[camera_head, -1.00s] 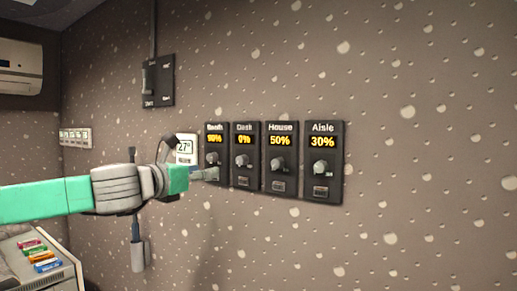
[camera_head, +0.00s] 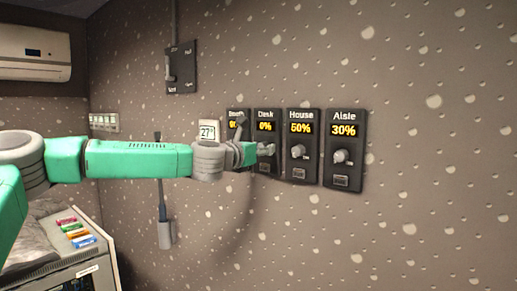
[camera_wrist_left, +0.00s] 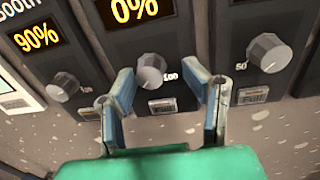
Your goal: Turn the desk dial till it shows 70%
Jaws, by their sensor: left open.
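The desk dial's panel (camera_head: 266,127) hangs on the wall in the head view, with "Desk" above a yellow 0% readout. The wrist view shows the 0% readout (camera_wrist_left: 134,10) and the grey desk knob (camera_wrist_left: 151,70) below it. My right gripper is not in view.
The booth panel (camera_wrist_left: 45,50) at 90% is close on the left. The house panel (camera_head: 301,128) at 50% and aisle panel (camera_head: 344,130) at 30% are on the right. A thermostat (camera_head: 208,131) and switch box (camera_head: 181,67) are also on the wall.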

